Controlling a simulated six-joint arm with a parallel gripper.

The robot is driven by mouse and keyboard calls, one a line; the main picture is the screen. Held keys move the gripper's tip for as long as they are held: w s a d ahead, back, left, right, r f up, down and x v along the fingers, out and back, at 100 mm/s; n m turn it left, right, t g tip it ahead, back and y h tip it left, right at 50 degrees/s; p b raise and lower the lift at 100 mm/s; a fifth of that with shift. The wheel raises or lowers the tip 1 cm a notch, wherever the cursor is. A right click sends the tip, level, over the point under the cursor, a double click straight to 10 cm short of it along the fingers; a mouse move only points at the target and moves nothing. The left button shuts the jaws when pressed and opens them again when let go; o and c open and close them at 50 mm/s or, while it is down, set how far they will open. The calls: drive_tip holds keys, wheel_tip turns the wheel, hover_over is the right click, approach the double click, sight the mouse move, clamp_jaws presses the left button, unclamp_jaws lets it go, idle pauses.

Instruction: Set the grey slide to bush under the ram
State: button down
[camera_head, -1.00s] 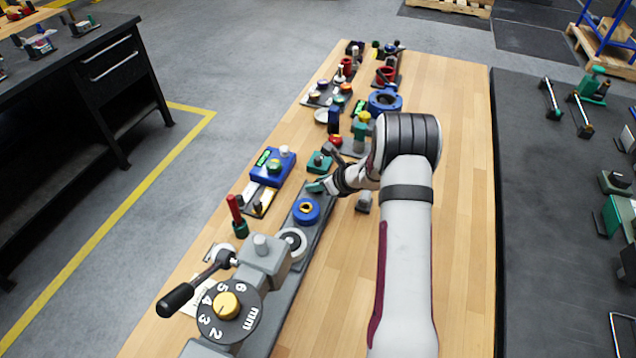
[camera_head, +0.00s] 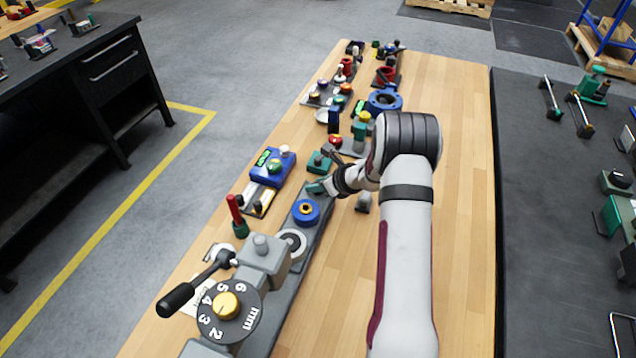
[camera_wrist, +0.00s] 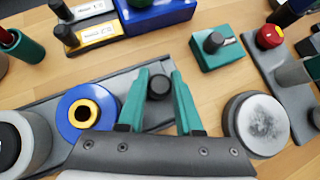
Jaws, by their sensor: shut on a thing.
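The grey slide (camera_head: 322,222) is a long flat bar running from under the press toward the far end; it also shows in the wrist view (camera_wrist: 52,92). On it sits a blue round part (camera_head: 305,211) with a brass-coloured bush in its middle (camera_wrist: 83,113). Nearer the press is a pale grey ring (camera_head: 292,243) with a dark centre, beside the ram housing (camera_head: 263,254). The ram's lower end is hidden. My gripper (camera_wrist: 159,86) has its teal fingers shut on the black knob (camera_wrist: 159,83) at the slide's far end.
A black-handled lever (camera_head: 190,287) and a numbered dial (camera_head: 228,308) are on the press. A blue box (camera_head: 272,168), a red-handled post (camera_head: 236,215) and a teal block (camera_head: 319,163) stand left and beyond. A round grey-topped part (camera_wrist: 256,122) is close right of my fingers.

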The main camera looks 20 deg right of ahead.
sight(295, 234)
drive_tip(key=s+a, duration=1.1)
drive_tip(key=shift+s+a, duration=0.15)
drive_tip(key=c, duration=0.6)
unclamp_jaws()
drive_tip(key=shift+v, duration=3.8)
